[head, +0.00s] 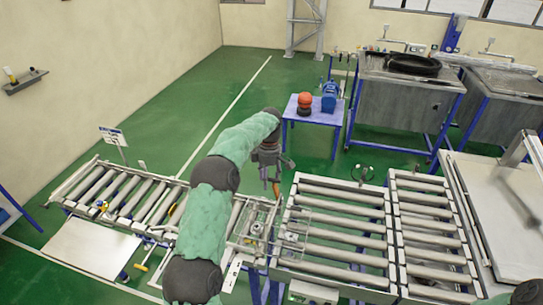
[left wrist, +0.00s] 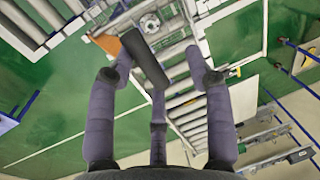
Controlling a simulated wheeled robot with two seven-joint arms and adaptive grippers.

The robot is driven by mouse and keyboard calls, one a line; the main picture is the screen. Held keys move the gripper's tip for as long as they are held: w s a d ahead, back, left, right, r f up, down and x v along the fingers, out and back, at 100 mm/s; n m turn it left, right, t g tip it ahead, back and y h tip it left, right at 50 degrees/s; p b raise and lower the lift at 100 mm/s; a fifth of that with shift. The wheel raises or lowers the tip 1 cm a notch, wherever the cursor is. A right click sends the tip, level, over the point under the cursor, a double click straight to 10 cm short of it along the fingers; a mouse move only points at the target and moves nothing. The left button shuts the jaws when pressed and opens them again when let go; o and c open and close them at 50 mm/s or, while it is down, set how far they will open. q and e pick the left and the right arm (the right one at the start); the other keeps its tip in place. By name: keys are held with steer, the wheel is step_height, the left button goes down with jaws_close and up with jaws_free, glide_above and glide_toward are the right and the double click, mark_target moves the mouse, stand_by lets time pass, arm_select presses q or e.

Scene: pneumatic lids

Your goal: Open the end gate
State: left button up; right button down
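My left gripper (head: 270,182) hangs over the gap between the left roller conveyor and the middle roller bed, pointing down. An orange part (head: 277,190) shows right beside the fingertips; in the left wrist view an orange piece (left wrist: 108,44) lies by the left fingertip. I cannot tell whether they touch. The end gate cannot be made out for sure; a light metal frame (head: 250,222) stands at the conveyor's right end, partly behind my arm. My right gripper is not in view.
The left conveyor (head: 92,188) and middle roller bed (head: 335,228) lie either side of the gripper. A blue table (head: 300,113) with an orange and a blue item stands behind. Grey tanks (head: 398,108) stand back right. Green floor is free at back left.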

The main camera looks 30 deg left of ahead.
arm_select(q)
steer(key=shift+w+a+r+p, duration=0.1)
steer(key=shift+w+r+p, duration=0.1)
steer(key=shift+r+p, duration=0.25)
steer(key=w+a+r+p, duration=0.1)
steer(key=w+r+p, duration=0.1)
steer(key=w, duration=0.3)
steer(key=shift+r, duration=0.75)
steer(key=shift+a, duration=0.1)
